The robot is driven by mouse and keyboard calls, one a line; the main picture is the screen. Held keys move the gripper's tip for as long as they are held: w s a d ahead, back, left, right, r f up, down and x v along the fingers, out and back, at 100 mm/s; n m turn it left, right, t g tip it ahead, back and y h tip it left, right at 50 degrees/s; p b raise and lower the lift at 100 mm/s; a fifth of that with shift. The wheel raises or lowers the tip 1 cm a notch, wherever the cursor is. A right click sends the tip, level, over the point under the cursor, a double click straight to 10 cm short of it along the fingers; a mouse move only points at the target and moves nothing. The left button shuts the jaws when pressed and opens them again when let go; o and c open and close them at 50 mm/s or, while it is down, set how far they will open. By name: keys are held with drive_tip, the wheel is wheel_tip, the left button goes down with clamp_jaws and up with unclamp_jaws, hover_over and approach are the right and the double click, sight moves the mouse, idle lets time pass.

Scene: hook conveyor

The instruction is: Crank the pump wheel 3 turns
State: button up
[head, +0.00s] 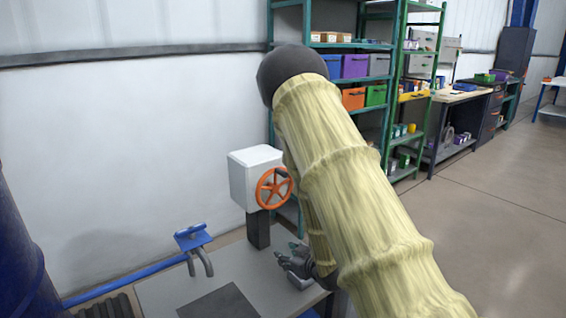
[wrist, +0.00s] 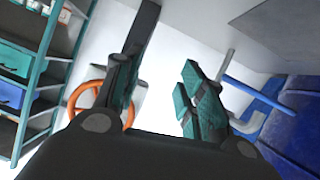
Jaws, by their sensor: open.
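The pump wheel (head: 274,188) is an orange spoked handwheel on the front of a white box (head: 252,178), which stands on a dark post on a grey table. My gripper (head: 290,262) is low over the table, below and slightly right of the wheel, apart from it. My arm in its pale yellow sleeve covers the area right of the wheel. In the wrist view the wheel (wrist: 98,98) shows at left, partly hidden behind the left finger. My gripper (wrist: 160,92) is open, with nothing between its teal-padded fingers.
The grey table (head: 165,292) has a dark mat (head: 220,302) at its front. A blue bracket with grey hooks (head: 195,242) and a blue pipe (head: 125,280) are at left. Green shelves with coloured bins (head: 355,66) stand behind. The floor at right is clear.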

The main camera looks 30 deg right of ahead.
drive_tip(key=w+d+r+n+t, duration=0.1)
drive_tip(key=w+d+r, duration=0.1)
drive_tip(key=r, duration=0.4)
drive_tip(key=w+d+r+t, duration=0.1)
drive_tip(key=d+r+t, duration=0.15)
drive_tip(key=r, duration=0.25)
drive_tip(key=n+t+y, duration=0.1)
drive_tip(key=t+y, duration=0.1)
approach(286, 175)
drive_tip(key=w, duration=0.1)
drive_tip(key=shift+g, duration=0.25)
drive_tip(key=w, duration=0.7)
drive_tip(key=w+a, duration=0.1)
drive_tip(key=w, duration=0.2)
drive_tip(key=shift+w+a+r, duration=0.1)
drive_tip(key=shift+w+r, duration=0.1)
drive_tip(key=shift+w, duration=0.1)
drive_tip(key=shift+c, duration=0.2)
clamp_jaws()
